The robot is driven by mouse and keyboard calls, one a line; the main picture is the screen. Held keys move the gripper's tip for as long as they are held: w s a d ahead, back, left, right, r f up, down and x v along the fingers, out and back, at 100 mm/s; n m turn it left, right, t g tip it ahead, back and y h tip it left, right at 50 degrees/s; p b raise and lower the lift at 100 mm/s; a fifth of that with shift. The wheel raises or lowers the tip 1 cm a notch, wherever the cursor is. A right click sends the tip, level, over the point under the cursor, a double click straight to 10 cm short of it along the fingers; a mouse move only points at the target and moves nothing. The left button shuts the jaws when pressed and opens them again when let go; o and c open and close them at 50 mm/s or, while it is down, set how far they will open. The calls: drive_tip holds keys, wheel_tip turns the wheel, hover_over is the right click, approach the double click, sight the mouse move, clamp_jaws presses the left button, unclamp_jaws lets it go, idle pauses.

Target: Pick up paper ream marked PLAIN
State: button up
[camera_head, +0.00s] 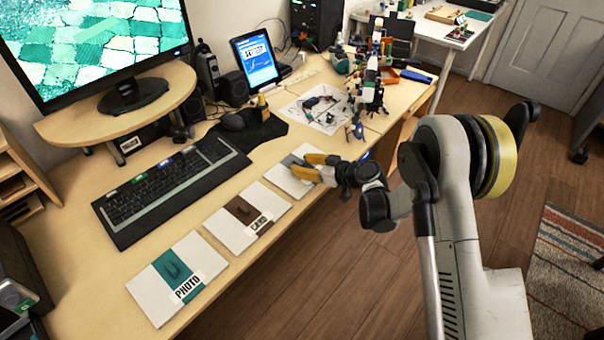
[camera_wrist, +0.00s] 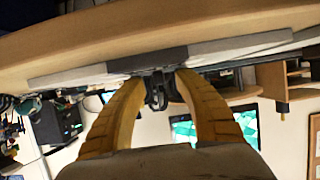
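A white ream with a grey band (camera_head: 287,175) lies at the desk's front edge, right of the CARD ream (camera_head: 247,217) and the PHOTO ream (camera_head: 178,279). Its label is hidden, so I cannot read PLAIN on it. My gripper (camera_head: 306,167) is over this ream, with its two yellow fingers apart. In the wrist view, the ream's grey band (camera_wrist: 148,61) is close to the fingertips. My gripper (camera_wrist: 160,78) has one finger on each side of a small dark handle-like part. I cannot tell whether either finger touches it.
A keyboard (camera_head: 170,187) lies behind the reams. A mouse (camera_head: 232,122) on a dark pad, a tablet (camera_head: 255,60) and a white sheet with small parts (camera_head: 318,108) are farther back. The monitor (camera_head: 95,40) stands at upper left. Open floor lies beyond the desk's front edge.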

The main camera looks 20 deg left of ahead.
drive_tip(key=shift+w+a+f, duration=0.15)
drive_tip(key=shift+a, duration=0.2)
drive_tip(key=shift+c, duration=0.4)
clamp_jaws()
